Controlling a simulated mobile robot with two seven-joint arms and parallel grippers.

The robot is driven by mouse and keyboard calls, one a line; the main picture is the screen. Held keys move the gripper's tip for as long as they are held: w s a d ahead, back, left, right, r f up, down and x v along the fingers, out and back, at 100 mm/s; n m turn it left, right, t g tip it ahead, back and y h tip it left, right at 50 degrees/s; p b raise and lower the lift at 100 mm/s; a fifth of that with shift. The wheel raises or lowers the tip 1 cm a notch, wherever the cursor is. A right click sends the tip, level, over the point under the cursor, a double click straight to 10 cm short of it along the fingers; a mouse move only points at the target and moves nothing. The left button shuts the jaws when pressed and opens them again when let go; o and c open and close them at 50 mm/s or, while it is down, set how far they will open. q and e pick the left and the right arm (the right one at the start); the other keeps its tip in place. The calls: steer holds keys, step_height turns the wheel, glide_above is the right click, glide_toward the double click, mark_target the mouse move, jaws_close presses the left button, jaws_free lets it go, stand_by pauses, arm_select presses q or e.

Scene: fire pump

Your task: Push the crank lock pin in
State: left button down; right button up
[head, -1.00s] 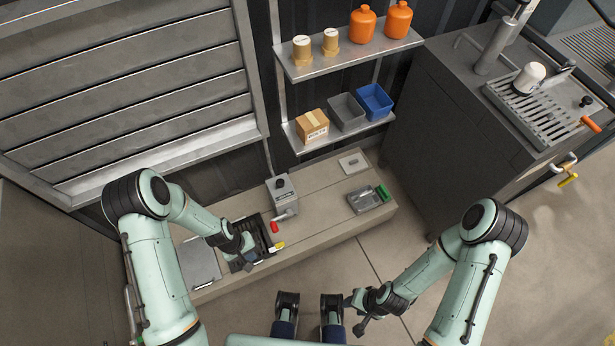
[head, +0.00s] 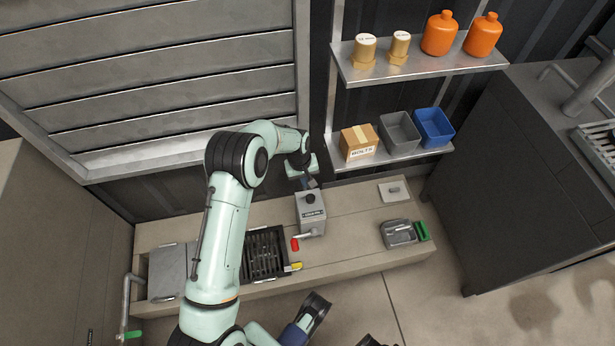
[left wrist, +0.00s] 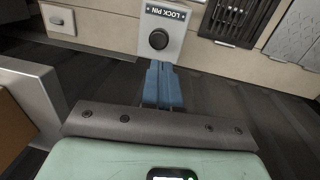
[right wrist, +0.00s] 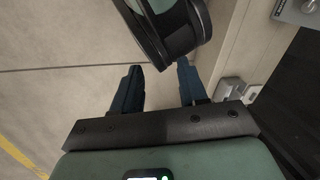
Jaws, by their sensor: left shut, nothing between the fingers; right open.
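The lock pin is a round black knob (head: 310,198) on top of a grey box (head: 312,222) on the low bench. A crank with a red handle (head: 295,244) comes off the box's front. In the left wrist view the knob (left wrist: 158,40) sits below a "LOCK PIN" label. My left gripper (head: 310,182) is shut and empty, just behind the knob; in the left wrist view its blue fingertips (left wrist: 163,66) point at the knob with a small gap apparent. My right gripper (right wrist: 158,75) is open and empty over the floor in the right wrist view.
A shelf (head: 402,157) with a carton and two bins stands close behind the box, right of my left arm. A black grate (head: 265,252) with a yellow handle lies left of the box.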

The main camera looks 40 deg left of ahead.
mark_target(310, 197)
arm_select(q)
steer(key=f, duration=0.3)
steer(key=f+b, duration=0.1)
steer(key=f, duration=0.4)
steer(key=shift+w+d+f+b, duration=0.35)
steer(key=shift+d+f+b, duration=0.05)
arm_select(e)
steer(key=shift+t, duration=0.5)
steer(key=w, duration=0.1)
steer(key=w+d+f, duration=0.1)
steer(key=w+f, duration=0.1)
steer(key=shift+w+d+f, duration=0.15)
steer(key=shift+d+f, duration=0.05)
steer(key=shift+d, duration=0.15)
